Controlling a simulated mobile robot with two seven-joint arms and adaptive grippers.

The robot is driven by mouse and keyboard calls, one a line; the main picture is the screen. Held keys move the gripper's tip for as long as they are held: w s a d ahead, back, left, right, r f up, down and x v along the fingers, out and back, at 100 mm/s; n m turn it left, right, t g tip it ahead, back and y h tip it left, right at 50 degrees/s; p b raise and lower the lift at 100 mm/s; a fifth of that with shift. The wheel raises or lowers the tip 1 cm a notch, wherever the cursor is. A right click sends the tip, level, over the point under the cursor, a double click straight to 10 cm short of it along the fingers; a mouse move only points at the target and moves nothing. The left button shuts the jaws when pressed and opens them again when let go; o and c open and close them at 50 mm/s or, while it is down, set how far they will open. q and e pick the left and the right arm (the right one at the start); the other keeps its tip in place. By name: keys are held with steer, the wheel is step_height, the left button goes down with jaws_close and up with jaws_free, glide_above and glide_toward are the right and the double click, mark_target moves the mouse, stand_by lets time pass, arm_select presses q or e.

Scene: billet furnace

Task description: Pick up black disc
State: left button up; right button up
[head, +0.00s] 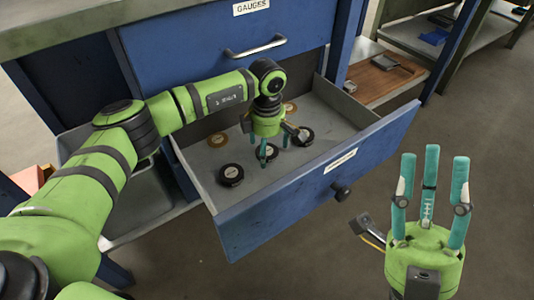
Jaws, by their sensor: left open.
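Several discs lie in the open drawer (190,163). One black disc (231,175) lies near the drawer's front left. Another black disc (271,153) lies below my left gripper (266,146), partly hidden by its fingers. A third black disc (306,137) lies just right of the gripper. Brass-coloured discs lie further back, one at the left (217,140) and one behind the gripper (290,107). My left gripper points down into the drawer, open, with its fingers around the middle disc's place; contact cannot be told. My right gripper (430,180) is open, empty and points up outside the drawer.
The drawer's blue front (320,185) with its dark knob (342,192) stands between the two grippers. The closed drawer (230,40) labelled GAUGES is above and behind. Shelves stand at the back right. The floor at right is clear.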

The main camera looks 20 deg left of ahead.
arm_select(q)
steer(key=c, duration=1.6)
steer(key=shift+o, duration=0.2)
steer(key=shift+r, duration=0.15)
